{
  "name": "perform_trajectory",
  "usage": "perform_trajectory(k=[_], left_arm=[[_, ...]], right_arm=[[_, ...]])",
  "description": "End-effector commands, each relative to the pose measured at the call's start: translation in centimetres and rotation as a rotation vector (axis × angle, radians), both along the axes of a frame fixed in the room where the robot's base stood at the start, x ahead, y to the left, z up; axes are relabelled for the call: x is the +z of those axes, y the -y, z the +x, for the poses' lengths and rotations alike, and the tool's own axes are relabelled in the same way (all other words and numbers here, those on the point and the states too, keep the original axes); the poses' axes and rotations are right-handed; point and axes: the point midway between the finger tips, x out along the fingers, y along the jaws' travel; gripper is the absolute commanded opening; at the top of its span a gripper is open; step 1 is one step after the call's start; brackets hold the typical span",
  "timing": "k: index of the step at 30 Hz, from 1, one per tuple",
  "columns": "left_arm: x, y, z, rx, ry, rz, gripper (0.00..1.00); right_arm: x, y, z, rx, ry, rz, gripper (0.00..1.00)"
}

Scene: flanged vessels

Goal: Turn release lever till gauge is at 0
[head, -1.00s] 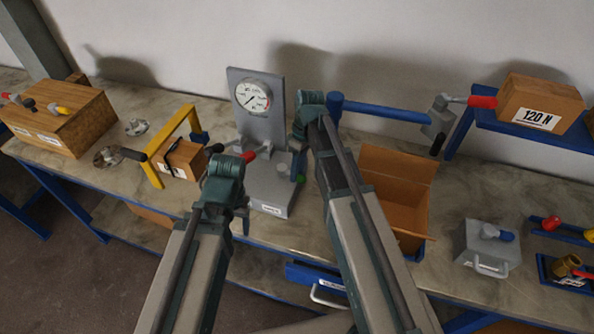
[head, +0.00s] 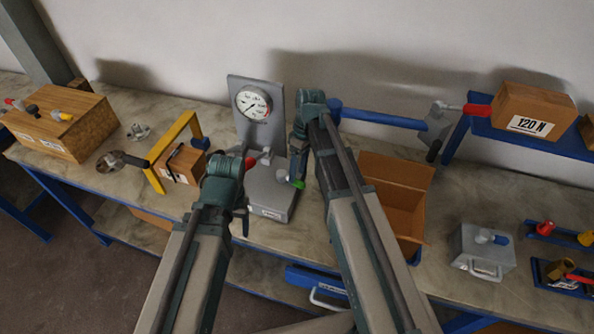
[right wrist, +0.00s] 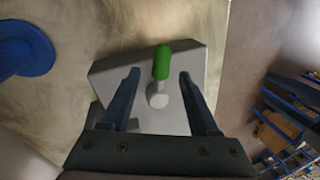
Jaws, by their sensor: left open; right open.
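The pressure gauge (head: 253,103) is a white round dial on a grey upright plate; its needle is too small to read surely. The plate stands on a grey base (head: 268,198). A green-tipped lever (head: 298,183) sits at the base's right side; it also shows in the right wrist view (right wrist: 161,64). My right gripper (head: 298,172) is over it, open, with its fingers (right wrist: 158,82) on either side of the lever, apart from it. A red-tipped handle (head: 250,162) shows near the plate, partly behind my left wrist. My left gripper (head: 243,222) is open left of the base.
A yellow frame (head: 172,150) and a small carton stand left of the gauge. An open cardboard box (head: 398,200) is close to my right arm. A blue bar (head: 380,118) runs behind it. A grey box with a handle (head: 482,250) stands farther right.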

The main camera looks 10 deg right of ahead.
Motion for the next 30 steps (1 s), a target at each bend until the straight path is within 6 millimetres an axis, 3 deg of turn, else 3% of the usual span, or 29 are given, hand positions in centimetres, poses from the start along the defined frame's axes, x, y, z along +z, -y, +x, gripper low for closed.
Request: perform_trajectory(k=[1, 18, 24, 30], left_arm=[[1.4, 0.0, 0.0, 0.000, 0.000, 0.000, 0.64], [9.7, 0.0, 0.0, 0.009, 0.000, -0.002, 0.64], [10.9, 0.0, 0.0, 0.012, 0.000, -0.003, 0.64], [10.8, 0.0, 0.0, 0.013, 0.000, -0.003, 0.64]], right_arm=[[1.4, 0.2, 0.2, -0.001, 0.000, 0.000, 0.61], [9.7, 1.7, 1.8, 0.000, 0.000, 0.000, 0.61], [10.9, 2.1, 2.1, 0.000, 0.000, 0.000, 0.61], [10.8, 2.1, 2.1, 0.000, 0.001, -0.001, 0.61]])
